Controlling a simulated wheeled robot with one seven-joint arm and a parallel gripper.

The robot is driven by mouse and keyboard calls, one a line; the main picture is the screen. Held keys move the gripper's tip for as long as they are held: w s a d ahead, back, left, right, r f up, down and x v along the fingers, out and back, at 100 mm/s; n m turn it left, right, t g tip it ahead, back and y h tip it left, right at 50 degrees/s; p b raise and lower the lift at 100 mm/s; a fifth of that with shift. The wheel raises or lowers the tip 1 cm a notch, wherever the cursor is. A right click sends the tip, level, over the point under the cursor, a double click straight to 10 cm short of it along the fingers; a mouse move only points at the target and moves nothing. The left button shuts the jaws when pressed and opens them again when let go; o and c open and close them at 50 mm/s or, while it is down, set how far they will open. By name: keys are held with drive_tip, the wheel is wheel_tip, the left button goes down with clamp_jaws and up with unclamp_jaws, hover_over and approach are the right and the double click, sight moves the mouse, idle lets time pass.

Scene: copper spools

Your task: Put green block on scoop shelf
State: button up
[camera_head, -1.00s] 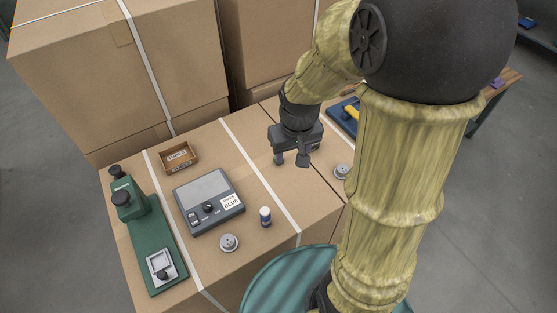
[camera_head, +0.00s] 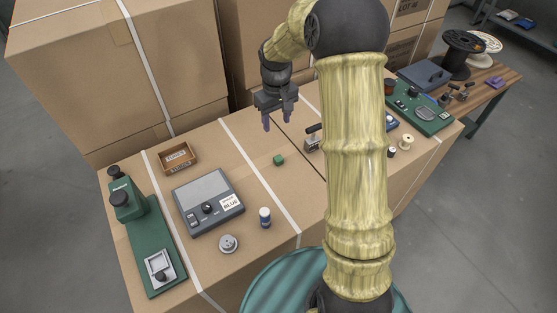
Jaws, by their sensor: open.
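The small green block (camera_head: 279,160) sits on the cardboard box top, right of the white strap, with nothing touching it. My gripper (camera_head: 277,121) is open and empty, its fingers pointing down. It appears above and beyond the block, clear of it. I cannot make out a scoop shelf now; my arm covers part of the box top.
A grey scale (camera_head: 208,203), a small brown tray (camera_head: 179,157), a green press (camera_head: 146,232), a grey metal spool (camera_head: 229,243) and a small bottle (camera_head: 265,217) stand left. A dark clamp-like tool (camera_head: 312,138) stands right of the block. A green board (camera_head: 424,112) lies farther right.

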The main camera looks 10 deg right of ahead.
hover_over(278, 158)
wheel_tip(278, 158, down, 12)
drive_tip(key=shift+w+a+r+p, duration=0.1)
drive_tip(key=shift+a+r+p, duration=0.05)
drive_tip(key=shift+p, duration=0.2)
drive_tip(key=f+p, duration=0.1)
drive_tip(key=f, duration=0.4)
drive_tip(key=shift+d+f, duration=0.1)
drive_tip(key=shift+d, duration=0.1)
drive_tip(key=shift+c, duration=0.4)
clamp_jaws()
